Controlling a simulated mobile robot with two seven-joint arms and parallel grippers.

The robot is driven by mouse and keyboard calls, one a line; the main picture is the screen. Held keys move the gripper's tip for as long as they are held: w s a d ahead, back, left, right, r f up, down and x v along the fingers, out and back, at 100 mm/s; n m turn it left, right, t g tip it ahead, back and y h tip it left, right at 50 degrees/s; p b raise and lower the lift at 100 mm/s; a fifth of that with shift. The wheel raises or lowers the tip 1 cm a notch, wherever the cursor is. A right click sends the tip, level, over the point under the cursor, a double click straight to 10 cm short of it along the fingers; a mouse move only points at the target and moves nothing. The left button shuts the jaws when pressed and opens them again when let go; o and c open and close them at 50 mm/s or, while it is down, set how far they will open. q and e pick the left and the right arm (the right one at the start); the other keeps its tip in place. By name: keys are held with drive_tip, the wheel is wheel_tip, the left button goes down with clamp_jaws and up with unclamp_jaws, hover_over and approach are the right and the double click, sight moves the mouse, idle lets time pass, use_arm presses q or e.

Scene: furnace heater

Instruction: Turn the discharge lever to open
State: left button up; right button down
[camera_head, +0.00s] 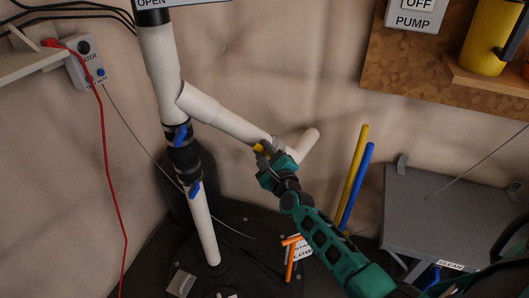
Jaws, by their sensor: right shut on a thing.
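A white branch pipe (225,117) slopes down to the right from the upright white pipe (165,75). Its short end piece (306,146) points up to the right. A small yellow part (258,148), apparently the lever, shows at the joint between them. My right gripper (267,150) is shut at this joint, apparently on the yellow lever. The fingers hide most of the lever, so its angle cannot be told. My right arm reaches up from the lower right. My left gripper is not in view.
Blue valve handles (181,134) sit on the upright pipe. An orange handle (290,258) stands by a label below my forearm. Yellow (355,175) and blue (357,185) rods lean at the wall. A grey box (450,210) stands right. A red cable (105,150) hangs left.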

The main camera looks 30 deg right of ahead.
drive_tip(key=shift+r, duration=0.15)
drive_tip(key=c, duration=1.2)
unclamp_jaws()
drive_tip(key=shift+o, duration=1)
drive_tip(key=s+a+p, duration=0.1)
drive_tip(key=s+p, duration=0.1)
drive_tip(key=s, duration=1)
drive_tip(key=shift+s+a, duration=0.15)
drive_tip(key=shift+s, duration=0.25)
